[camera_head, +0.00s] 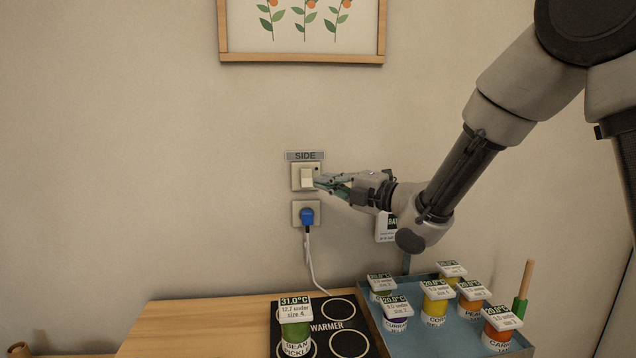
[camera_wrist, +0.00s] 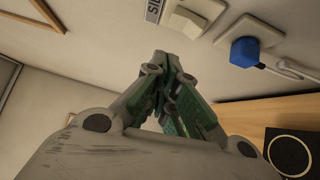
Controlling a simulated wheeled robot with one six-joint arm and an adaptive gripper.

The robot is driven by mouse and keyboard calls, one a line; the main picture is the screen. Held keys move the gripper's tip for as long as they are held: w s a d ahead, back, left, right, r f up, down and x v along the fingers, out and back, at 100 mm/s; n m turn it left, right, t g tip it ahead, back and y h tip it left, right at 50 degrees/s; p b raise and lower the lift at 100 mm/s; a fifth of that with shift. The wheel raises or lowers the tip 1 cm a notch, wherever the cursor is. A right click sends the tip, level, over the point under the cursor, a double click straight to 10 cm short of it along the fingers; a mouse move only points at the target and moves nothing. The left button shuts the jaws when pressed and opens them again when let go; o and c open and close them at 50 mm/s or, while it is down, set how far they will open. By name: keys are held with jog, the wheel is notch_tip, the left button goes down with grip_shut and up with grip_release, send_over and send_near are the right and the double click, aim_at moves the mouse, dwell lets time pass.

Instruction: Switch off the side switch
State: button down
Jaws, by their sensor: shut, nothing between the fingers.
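The side switch (camera_head: 307,177) is a cream rocker on a square wall plate, under a grey label reading SIDE (camera_head: 305,156). My gripper (camera_head: 318,182) is shut and empty. Its fingertips are at the right edge of the rocker in the head view; I cannot tell whether they touch it. In the wrist view, the switch (camera_wrist: 193,20) is at the top and my gripper (camera_wrist: 161,58) points up toward the wall, its tips below the switch. Which way the rocker is tipped is hard to tell.
A socket (camera_head: 298,213) with a blue plug (camera_head: 307,215) is just below the switch; its white cable hangs to the counter. A black warmer (camera_head: 327,327) holds a bean pickle jar (camera_head: 295,329). A blue tray (camera_head: 398,343) holds several labelled jars. A framed picture (camera_head: 303,58) hangs above.

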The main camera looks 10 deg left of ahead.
jog(key=v, duration=0.5)
jog(key=shift+s+d+r, duration=0.1)
jog(key=shift+d+r, duration=0.05)
jog(key=shift+r, duration=0.25)
